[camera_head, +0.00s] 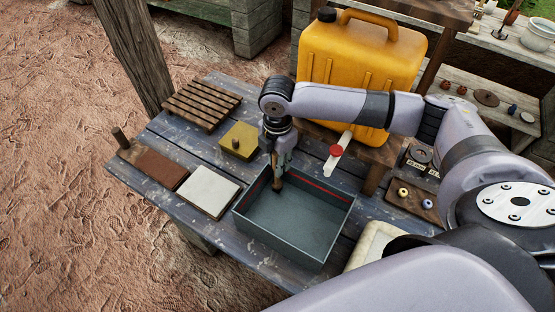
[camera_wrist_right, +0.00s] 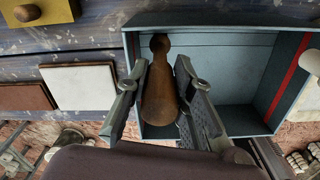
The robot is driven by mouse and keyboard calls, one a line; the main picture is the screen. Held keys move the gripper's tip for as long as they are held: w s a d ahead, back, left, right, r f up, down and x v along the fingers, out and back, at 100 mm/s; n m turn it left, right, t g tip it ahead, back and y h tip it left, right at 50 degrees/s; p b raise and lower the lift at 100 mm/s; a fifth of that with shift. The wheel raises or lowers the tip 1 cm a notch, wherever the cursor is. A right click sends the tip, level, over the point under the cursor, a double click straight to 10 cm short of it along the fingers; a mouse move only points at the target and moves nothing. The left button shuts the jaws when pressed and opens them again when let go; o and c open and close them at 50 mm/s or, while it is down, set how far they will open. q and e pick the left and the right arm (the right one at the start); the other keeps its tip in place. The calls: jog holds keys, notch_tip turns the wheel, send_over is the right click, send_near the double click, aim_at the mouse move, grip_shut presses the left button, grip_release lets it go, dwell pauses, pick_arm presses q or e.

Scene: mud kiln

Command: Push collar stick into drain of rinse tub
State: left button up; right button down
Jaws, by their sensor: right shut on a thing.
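The rinse tub (camera_head: 318,246) is an open blue-grey box with a red line along its inner wall, on the table. It also shows in the wrist view (camera_wrist_right: 215,21). My right gripper (camera_head: 277,174) points down over the tub's far left corner. It is shut on the collar stick (camera_wrist_right: 160,97), a brown wooden piece with a rounded knob at one end. In the head view the stick's lower part (camera_head: 277,186) shows inside the tub near that corner. The drain is not visible, and I cannot tell whether the stick touches it. My left gripper is not in view.
A yellow jerrycan (camera_head: 355,62) stands behind the tub, with a pale strip and red disc (camera_head: 337,150) in front. A white tile (camera_head: 208,190), brown board (camera_head: 160,167), yellow block (camera_head: 239,140) and slatted rack (camera_head: 201,102) lie left of the tub.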

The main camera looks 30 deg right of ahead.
jog(key=shift+f+b, duration=0.3)
jog(key=shift+f, duration=0.9)
dwell(0.7)
jog(key=c, duration=1.3)
grip_release()
notch_tip(320, 180, up, 12)
